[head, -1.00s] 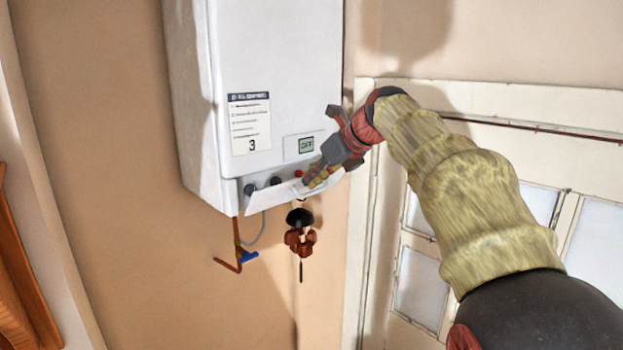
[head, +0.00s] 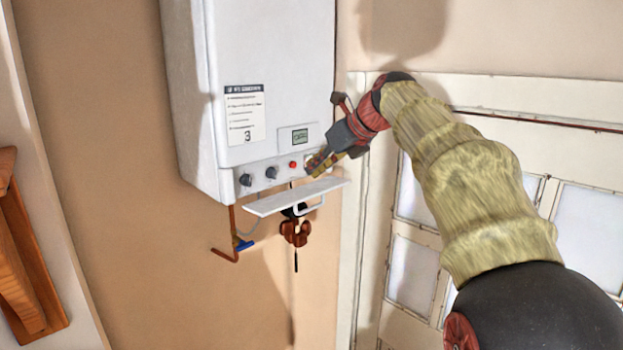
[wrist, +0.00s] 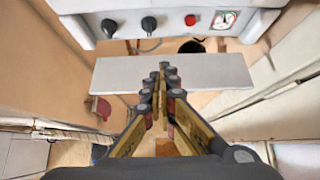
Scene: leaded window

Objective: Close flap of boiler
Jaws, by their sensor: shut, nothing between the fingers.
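The white boiler (head: 277,80) hangs on the wall, with a label, a small display and a row of knobs along its lower front. Its flap (head: 290,197) is open, sticking out roughly level below the knobs, with a handle loop under its right part. In the wrist view the flap (wrist: 172,72) lies across the middle, with the boiler's control strip (wrist: 170,22) above it. My gripper (head: 313,170) is shut and empty. It is at the right end of the control strip, above the flap in the head view. In the wrist view its fingertips (wrist: 163,68) overlap the flap; I cannot tell if they touch.
Copper pipe with a blue valve (head: 242,246) and a dark red fitting (head: 295,232) hang below the boiler. A white panelled door (head: 415,270) stands at the right. Wooden furniture (head: 28,260) is at the left edge.

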